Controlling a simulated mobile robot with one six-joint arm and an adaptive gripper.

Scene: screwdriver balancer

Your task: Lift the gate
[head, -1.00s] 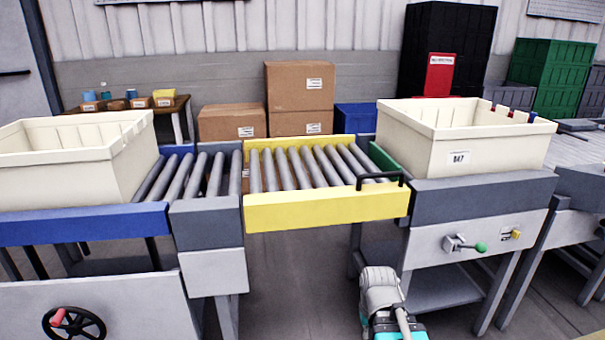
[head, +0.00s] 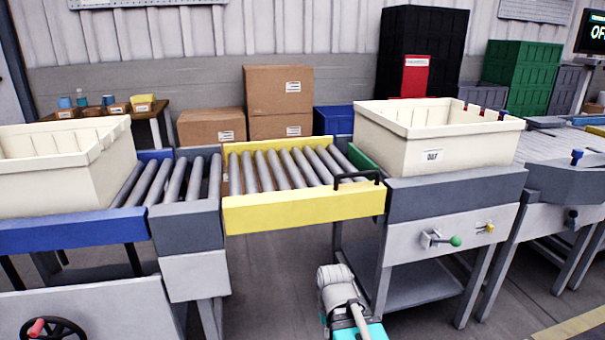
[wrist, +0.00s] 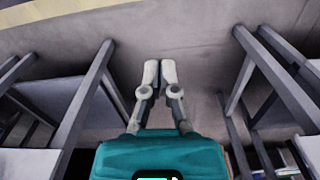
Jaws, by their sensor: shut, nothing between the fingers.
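The gate is a yellow-framed roller section (head: 305,208) in the head view. It lies level between the grey left conveyor end and the right grey stand, with a black handle (head: 357,177) at its right front corner. My gripper (wrist: 160,72) shows in the wrist view, its two fingers together with nothing between them, over bare floor. In the head view only my arm shows, low in front of the gate and apart from it. The gate and its handle are not seen in the wrist view.
A cream tote (head: 437,136) sits on the right stand (head: 455,190), which has a green-knobbed lever (head: 440,240). Another cream tote (head: 65,165) sits on the blue-edged left conveyor (head: 75,230). A handwheel (head: 40,330) is at lower left. The floor below the gate is clear.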

